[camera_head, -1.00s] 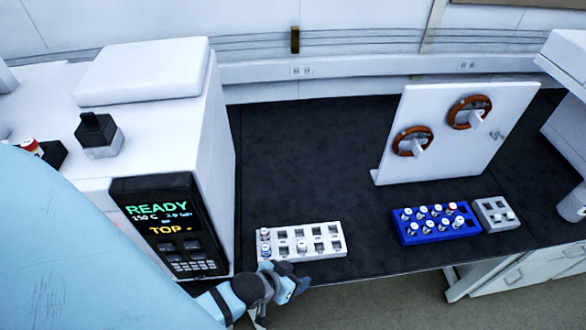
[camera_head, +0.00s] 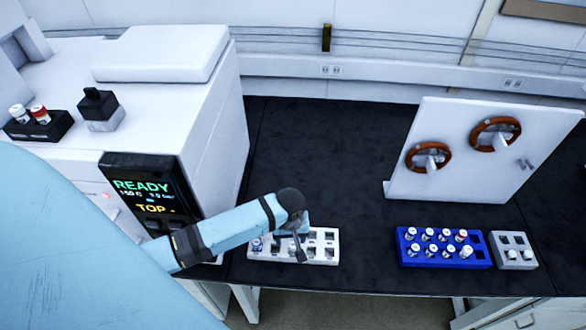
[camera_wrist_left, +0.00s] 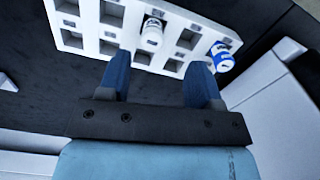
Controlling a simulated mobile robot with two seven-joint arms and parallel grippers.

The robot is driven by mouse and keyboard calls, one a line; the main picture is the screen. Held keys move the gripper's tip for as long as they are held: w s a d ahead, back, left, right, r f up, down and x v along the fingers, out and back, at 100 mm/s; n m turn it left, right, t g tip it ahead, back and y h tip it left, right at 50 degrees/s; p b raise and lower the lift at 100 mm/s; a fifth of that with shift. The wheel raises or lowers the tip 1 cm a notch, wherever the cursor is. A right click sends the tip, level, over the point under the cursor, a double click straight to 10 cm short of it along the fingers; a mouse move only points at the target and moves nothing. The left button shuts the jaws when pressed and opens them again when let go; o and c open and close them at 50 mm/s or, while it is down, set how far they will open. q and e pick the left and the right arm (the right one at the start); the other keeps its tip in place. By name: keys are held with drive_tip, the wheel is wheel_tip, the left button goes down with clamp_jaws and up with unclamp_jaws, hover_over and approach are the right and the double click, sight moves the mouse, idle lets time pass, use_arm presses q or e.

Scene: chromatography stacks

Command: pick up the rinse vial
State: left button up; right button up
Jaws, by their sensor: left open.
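I cannot tell by its label which vial is the rinse vial. The white rack (camera_head: 328,250) stands on the dark bench with vials in some of its holes; a vial (camera_head: 257,244) shows at its left end. In the left wrist view the rack (camera_wrist_left: 88,42) holds a white-capped vial (camera_wrist_left: 152,35) and a vial with blue on it (camera_wrist_left: 221,56). My left gripper (camera_head: 300,252) is above the rack and hides part of it. In the wrist view its fingers (camera_wrist_left: 160,62) are apart and empty, with the white-capped vial ahead between them. My right gripper is out of view.
A blue rack (camera_head: 407,258) with several vials and a grey rack (camera_head: 500,240) with vials stand to the right. A white panel with two brown rings (camera_head: 470,170) stands behind them. The instrument (camera_head: 212,130) and a black vial holder (camera_head: 45,133) are at left. The bench middle is clear.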

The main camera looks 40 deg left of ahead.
sight(293, 244)
use_arm(q)
drive_tip(key=f, duration=0.5)
drive_tip(key=w+f+p, duration=0.1)
drive_tip(key=f, duration=0.1)
drive_tip(key=shift+d+f, duration=0.15)
drive_tip(key=shift+d, duration=0.05)
drive_tip(key=shift+c, duration=0.4)
drive_tip(key=c, duration=0.9)
